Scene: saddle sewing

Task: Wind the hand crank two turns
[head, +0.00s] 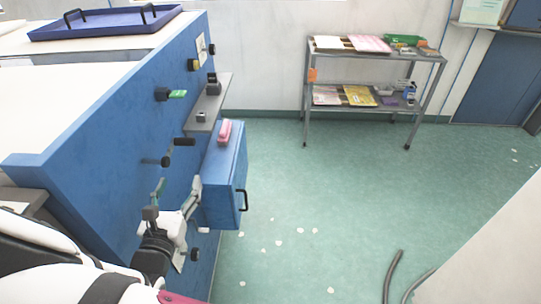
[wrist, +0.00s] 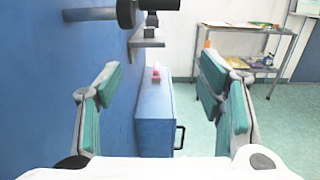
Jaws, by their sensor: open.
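The hand crank (head: 184,142) appears to be the black handle standing out from the blue side panel (head: 110,135); its arm is hard to make out. In the wrist view a black cylindrical handle (wrist: 155,5) shows at the top edge, partly cut off, with a round black end beside it. My gripper (head: 177,188) is open and empty, just below and nearer than the handle in the head view. In the wrist view my gripper (wrist: 158,72) has its two teal-padded fingers spread wide, with the handle above the gap and nothing between the pads.
A blue box (head: 225,175) with a black pull and a pink object (head: 224,132) on top juts from the panel. A grey shelf (head: 208,112), a green-tipped knob (head: 177,94) and other black knobs sit nearby. A metal rack (head: 375,56) stands behind; the floor between is mostly clear.

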